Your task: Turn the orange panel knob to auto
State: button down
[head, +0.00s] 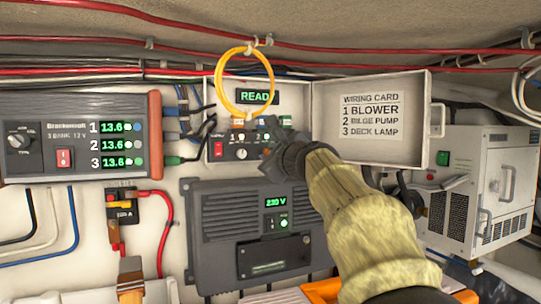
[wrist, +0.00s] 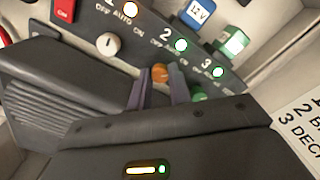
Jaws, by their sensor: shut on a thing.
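The orange knob (wrist: 160,73) is on the dark switch panel (wrist: 135,45), under the number 2 and the OFF, AUTO and ON marks. My gripper (wrist: 160,82) has its two fingers on either side of it and is shut on it. The fingers hide part of the knob, and I cannot tell which mark it points at. A lit white lamp (wrist: 180,45) sits beside the 2.
A white knob (wrist: 108,43) and a green knob (wrist: 198,96) flank the orange one closely. A red switch (wrist: 64,10) is at the panel's left. An open lid (head: 330,130) with a wiring card stands right. A yellow cable loop (head: 222,80) hangs above.

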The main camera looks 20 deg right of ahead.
jog(key=shift+f+n, duration=0.1)
jog(key=shift+n, duration=0.3)
jog(key=shift+f+n+b, duration=0.1)
jog(key=shift+n+b, duration=2)
jog(key=shift+n, duration=1.7)
jog(key=c, duration=1.3)
grip_release()
jog(key=shift+s, duration=0.1)
